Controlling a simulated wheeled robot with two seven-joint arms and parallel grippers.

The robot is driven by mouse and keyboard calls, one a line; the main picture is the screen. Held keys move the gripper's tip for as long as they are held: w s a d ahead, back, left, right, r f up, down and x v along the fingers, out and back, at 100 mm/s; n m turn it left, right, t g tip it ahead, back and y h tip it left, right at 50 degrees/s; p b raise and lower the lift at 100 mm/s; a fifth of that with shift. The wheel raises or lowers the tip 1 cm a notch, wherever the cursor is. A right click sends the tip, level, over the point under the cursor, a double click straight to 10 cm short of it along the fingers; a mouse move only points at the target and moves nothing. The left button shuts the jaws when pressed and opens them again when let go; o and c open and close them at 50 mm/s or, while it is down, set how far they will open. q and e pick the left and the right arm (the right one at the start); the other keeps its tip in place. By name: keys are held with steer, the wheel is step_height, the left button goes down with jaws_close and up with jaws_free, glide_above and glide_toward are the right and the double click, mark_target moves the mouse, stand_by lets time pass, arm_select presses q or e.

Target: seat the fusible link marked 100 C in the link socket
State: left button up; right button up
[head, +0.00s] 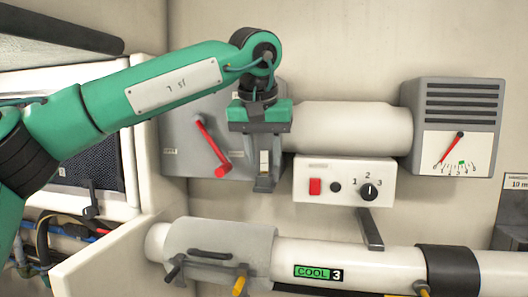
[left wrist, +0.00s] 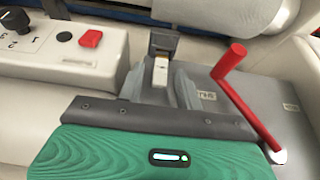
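My left gripper (head: 264,172) points down in front of the grey panel, below its green and dark palm. A small pale fusible link (left wrist: 160,72) with a brownish band stands between its grey fingers, and it also shows in the head view (head: 264,158). In the left wrist view the fingers (left wrist: 160,82) stand on either side of the link with narrow gaps, so the gripper looks open. A dark grey block (left wrist: 163,42), apparently the link socket, is at the link's far end. Whether the link is fully in it is unclear. Its marking is not readable. My right gripper is out of view.
A red lever (head: 212,148) sticks out from the grey panel (head: 180,125) close by the gripper. A white control box (head: 325,190) with a red switch and knob is at its right. A pipe marked COOL 3 (head: 380,262) runs below. A gauge box (head: 458,110) is at right.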

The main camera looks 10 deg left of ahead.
arm_select(q)
steer(key=shift+r, duration=0.2)
steer(key=shift+s+r, duration=0.15)
steer(key=shift+r, duration=0.2)
steer(key=b+v, duration=0.1)
steer(key=v, duration=1)
steer(key=shift+b, duration=0.35)
